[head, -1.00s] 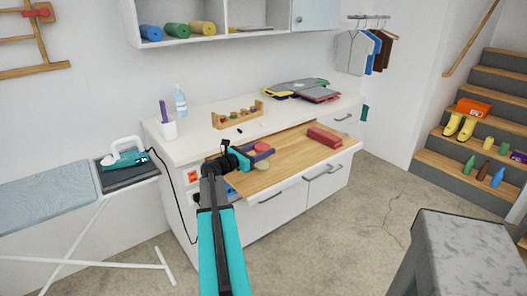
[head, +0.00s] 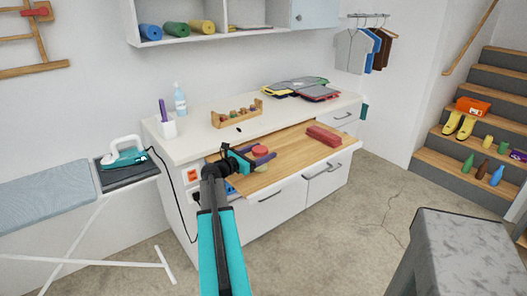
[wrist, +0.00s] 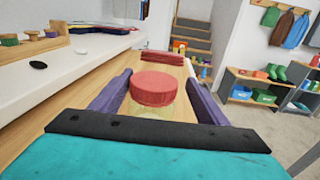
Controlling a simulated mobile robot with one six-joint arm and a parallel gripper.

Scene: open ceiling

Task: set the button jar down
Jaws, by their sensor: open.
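The button jar has a round red lid (wrist: 153,88) and a pale see-through body, mostly hidden below the lid in the wrist view. In the head view the jar (head: 260,151) is at the left part of the wooden pull-out board (head: 290,160), and looks upright. My gripper (wrist: 155,92) is open, with one purple finger on each side of the jar. In the wrist view gaps show between the lid and both fingers. The jar's base is hidden, so its contact with the board cannot be seen clearly.
A dark red block (head: 323,135) lies farther right on the board. The middle of the board is clear.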

